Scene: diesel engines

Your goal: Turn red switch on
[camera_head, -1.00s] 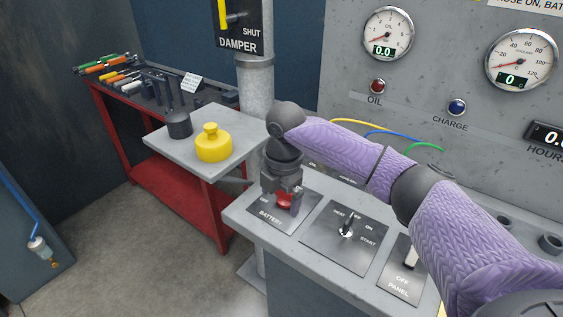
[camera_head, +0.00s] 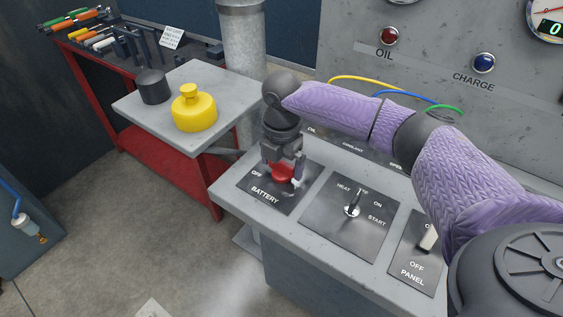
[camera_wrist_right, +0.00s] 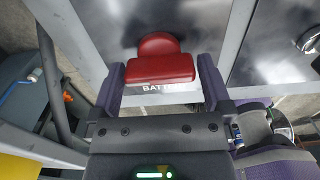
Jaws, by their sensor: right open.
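The red switch (camera_head: 281,174) sits on the dark plate marked BATTERY and OFF, at the left end of the grey console. In the right wrist view the red switch (camera_wrist_right: 160,62) shows as a wide red handle with a round part behind it. My right gripper (camera_head: 283,172) points down over the switch. In the right wrist view my right gripper (camera_wrist_right: 160,85) is open, with one finger on each side of the red handle. I cannot tell whether either finger touches it. My left gripper is not in view.
A key switch (camera_head: 353,207) stands right of the battery plate, and a white PANEL switch (camera_head: 428,238) lies farther right. A yellow container (camera_head: 194,110) and a dark cylinder (camera_head: 153,86) stand on the grey tabletop at left. A grey pipe (camera_head: 241,60) rises behind.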

